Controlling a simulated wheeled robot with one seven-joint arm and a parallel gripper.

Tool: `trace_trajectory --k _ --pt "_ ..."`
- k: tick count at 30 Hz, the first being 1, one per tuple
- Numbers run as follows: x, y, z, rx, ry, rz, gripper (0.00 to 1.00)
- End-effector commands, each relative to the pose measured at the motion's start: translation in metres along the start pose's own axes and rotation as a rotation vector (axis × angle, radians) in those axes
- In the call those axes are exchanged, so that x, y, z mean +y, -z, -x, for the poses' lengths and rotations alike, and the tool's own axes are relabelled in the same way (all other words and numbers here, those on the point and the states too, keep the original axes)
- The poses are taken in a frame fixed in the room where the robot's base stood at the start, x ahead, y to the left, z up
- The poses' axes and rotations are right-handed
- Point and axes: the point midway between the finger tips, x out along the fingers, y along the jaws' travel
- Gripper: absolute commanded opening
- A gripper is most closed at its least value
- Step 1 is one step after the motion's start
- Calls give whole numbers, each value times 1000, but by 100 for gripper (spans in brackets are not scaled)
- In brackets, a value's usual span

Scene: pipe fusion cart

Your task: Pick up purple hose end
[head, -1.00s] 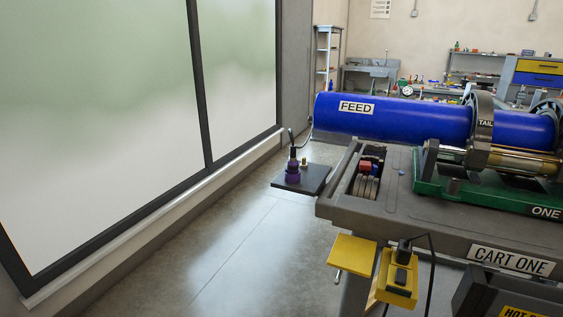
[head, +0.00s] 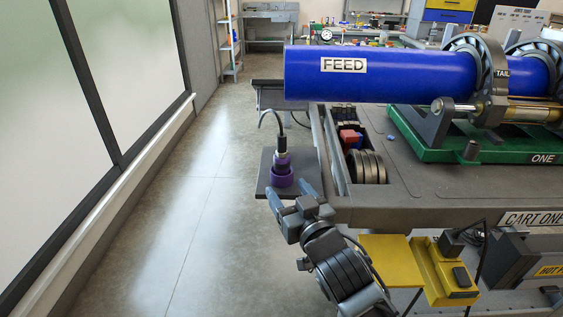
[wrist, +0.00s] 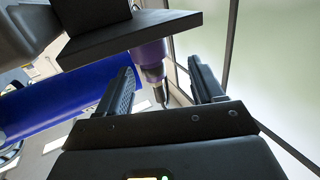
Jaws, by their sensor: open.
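The purple hose end (head: 281,168) stands upright on a small dark shelf (head: 265,186) at the left end of the cart. It has a wide purple base and a dark upper part, with a thin black hose curving from its top. My gripper (head: 287,190) is open and empty, just in front of the hose end in the head view. In the wrist view the hose end (wrist: 151,58) shows between the two open fingers (wrist: 163,86), partly covered by the shelf (wrist: 130,36). I see no contact between the fingers and the hose end.
A blue pipe marked FEED (head: 390,77) lies above the cart, close behind and right of the hose end. The cart top (head: 440,185) borders the shelf on the right. The floor to the left is clear.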

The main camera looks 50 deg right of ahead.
Motion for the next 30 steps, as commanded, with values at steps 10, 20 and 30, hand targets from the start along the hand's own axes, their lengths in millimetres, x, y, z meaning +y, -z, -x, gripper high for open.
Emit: trace_trajectory --k 10,20,30 --pt "14 13 -40 19 -37 3 67" --pt "17 25 -78 20 -36 4 67" --pt "17 22 -101 17 -35 3 67"
